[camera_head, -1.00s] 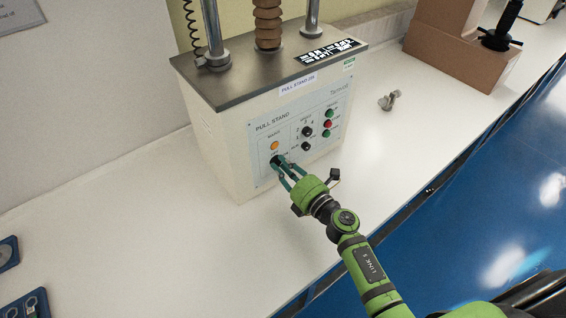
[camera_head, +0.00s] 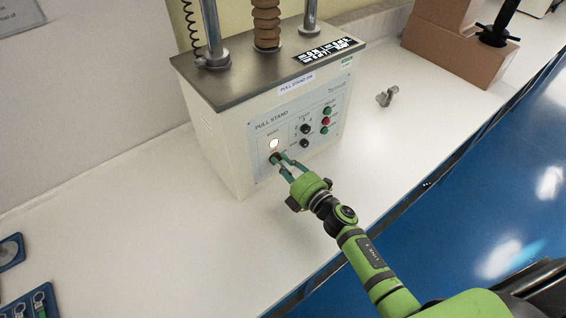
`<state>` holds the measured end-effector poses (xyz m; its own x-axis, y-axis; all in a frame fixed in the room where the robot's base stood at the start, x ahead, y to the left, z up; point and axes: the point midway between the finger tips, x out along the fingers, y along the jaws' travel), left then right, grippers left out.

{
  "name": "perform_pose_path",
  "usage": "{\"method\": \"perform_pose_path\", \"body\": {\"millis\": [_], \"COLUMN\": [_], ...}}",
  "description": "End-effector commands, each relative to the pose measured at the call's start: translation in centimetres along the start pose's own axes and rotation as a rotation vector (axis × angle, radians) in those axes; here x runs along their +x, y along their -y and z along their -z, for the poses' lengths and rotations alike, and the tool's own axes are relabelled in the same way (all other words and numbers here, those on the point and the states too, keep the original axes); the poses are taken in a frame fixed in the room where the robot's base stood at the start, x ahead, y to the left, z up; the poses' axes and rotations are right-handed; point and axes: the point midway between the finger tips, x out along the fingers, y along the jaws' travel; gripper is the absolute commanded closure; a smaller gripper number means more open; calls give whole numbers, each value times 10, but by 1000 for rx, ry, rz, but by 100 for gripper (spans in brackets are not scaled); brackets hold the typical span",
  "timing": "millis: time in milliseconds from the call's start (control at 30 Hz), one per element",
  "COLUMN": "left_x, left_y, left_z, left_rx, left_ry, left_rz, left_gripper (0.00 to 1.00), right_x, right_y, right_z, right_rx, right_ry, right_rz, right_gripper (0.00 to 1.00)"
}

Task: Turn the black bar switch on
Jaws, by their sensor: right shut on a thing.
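The pull stand (camera_head: 221,150) is a cream box with a grey top, and its front panel (camera_head: 335,100) faces my right arm. The black bar switch (camera_head: 274,158) sits at the panel's lower left, mostly hidden by the fingers. My right gripper (camera_head: 279,160), green with teal fingers, is shut on this switch. Just above the switch, the round lamp (camera_head: 274,143) glows bright white. The switch's exact angle is hard to see behind the fingertips. My left gripper is not in view.
A small metal part (camera_head: 387,96) lies on the white bench (camera_head: 120,220).

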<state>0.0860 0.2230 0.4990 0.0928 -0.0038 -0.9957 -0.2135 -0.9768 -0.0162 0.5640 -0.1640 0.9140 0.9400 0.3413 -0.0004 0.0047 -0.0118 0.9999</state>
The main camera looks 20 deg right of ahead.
Motion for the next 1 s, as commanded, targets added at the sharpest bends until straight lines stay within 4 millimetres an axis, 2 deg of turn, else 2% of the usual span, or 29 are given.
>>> {"method": "perform_pose_path", "body": {"millis": [367, 400, 433, 800, 867, 1000], "left_x": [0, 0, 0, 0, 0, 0], "left_y": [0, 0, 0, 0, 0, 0], "left_z": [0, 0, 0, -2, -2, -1], "left_rx": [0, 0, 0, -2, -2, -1], "left_ry": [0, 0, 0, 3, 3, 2], "left_rz": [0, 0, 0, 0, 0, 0], "left_gripper": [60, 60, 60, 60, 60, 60], "right_x": [0, 0, 0, -3, -8, -30], "right_y": [1, 1, 1, 0, 1, 2], "right_z": [0, 0, 0, 0, 0, 0], "right_rx": [4, 4, 4, 2, 2, 1], "right_ry": [1, 1, 1, 0, 0, 0], "right_rz": [1, 1, 1, 1, 2, 4], "right_gripper": [100, 66, 57, 57, 57, 57]}}
